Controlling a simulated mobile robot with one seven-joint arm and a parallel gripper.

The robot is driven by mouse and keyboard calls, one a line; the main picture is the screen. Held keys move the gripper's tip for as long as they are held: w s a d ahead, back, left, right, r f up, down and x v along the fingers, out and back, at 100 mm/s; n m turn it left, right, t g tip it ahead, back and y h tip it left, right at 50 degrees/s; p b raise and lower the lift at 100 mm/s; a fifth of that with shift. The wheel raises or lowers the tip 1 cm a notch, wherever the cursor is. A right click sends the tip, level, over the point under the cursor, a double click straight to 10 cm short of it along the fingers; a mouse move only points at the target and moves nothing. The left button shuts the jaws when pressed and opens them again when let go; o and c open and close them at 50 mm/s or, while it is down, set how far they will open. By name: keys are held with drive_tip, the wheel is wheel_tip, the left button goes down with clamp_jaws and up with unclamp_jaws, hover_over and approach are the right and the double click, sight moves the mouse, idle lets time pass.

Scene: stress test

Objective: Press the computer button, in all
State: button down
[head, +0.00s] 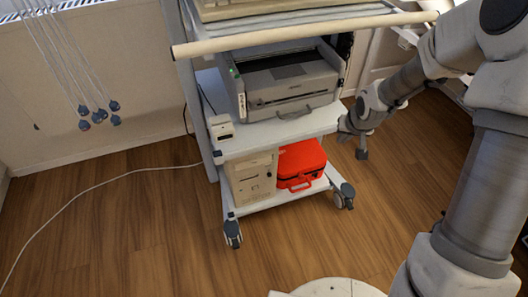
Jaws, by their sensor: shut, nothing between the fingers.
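A beige computer tower (254,180) stands on the lower shelf of a wheeled cart. Its front faces me, with small dark details on it; I cannot make out clearly which one is the button. The middle shelf hides its top. My gripper (347,129) is small in view at the right side of the cart, by the right end of the middle shelf. It is shut and empty, apart from the computer, to its right and higher in the picture.
A red case (301,164) sits right of the computer. A grey printer (288,82) and a small whitish box (221,127) are on the middle shelf (275,133). A pale rail (300,34) crosses above. A white cable (90,188) lies on the left floor. The wooden floor before the cart is mostly clear.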

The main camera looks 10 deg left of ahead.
drive_tip(key=s+a+f+m+y+p, duration=0.15)
drive_tip(key=a+f, duration=0.25)
drive_tip(key=f, duration=0.5)
drive_tip(key=s+a+f+y, duration=0.1)
drive_tip(key=a+f+y, duration=0.1)
drive_tip(key=a+f, duration=0.5)
drive_tip(key=s+a+f+m+y+p, duration=0.1)
drive_tip(key=a+f+y, duration=0.1)
drive_tip(key=f, duration=1)
drive_tip(key=s+a+f+m+y, duration=0.1)
drive_tip(key=s+a+f+m, duration=0.2)
drive_tip(key=s+a+f, duration=0.2)
wheel_tip(320, 180, down, 2)
drive_tip(key=shift+s+a+f+t, duration=0.25)
drive_tip(key=shift+s+a+t, duration=0.15)
drive_tip(key=shift+s, duration=0.75)
drive_tip(key=shift+w, duration=0.1)
